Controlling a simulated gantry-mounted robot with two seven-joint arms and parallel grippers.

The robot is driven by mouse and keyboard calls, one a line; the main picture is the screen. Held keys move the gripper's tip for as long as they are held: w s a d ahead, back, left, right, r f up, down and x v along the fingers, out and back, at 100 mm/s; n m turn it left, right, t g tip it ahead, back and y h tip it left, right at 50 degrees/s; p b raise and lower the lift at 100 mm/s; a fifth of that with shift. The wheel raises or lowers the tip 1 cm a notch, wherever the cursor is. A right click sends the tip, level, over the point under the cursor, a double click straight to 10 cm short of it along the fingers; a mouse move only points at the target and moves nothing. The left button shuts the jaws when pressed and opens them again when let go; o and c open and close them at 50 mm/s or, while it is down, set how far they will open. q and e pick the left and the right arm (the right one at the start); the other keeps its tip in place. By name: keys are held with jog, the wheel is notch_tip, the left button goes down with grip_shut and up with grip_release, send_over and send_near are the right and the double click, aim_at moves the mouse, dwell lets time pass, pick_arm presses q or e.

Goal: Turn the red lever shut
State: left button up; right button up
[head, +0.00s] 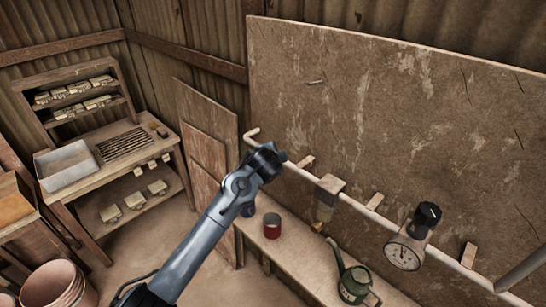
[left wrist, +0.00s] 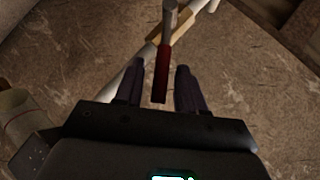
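The red lever (left wrist: 162,76) shows in the left wrist view, with its metal end at the top of the picture and its red handle pointing down. It lies at an angle to the pale pipe (left wrist: 199,10) behind it. My left gripper (left wrist: 159,70) is open, with one finger on each side of the red handle. Gaps show on both sides, so the fingers look apart from it. In the head view my left gripper (head: 272,160) is at the pipe (head: 296,171) near its left end and hides the lever. My right gripper is not in view.
A board (head: 400,120) stands behind the pipe. A red tin (head: 272,226) and a green oil can (head: 354,284) stand on the bench below. A shelf unit (head: 120,145) stands left.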

pick_arm(q)
jog(key=b+v, duration=0.1)
jog(key=v, duration=0.9)
jog(key=shift+s+r, duration=0.25)
jog(key=shift+s, duration=0.05)
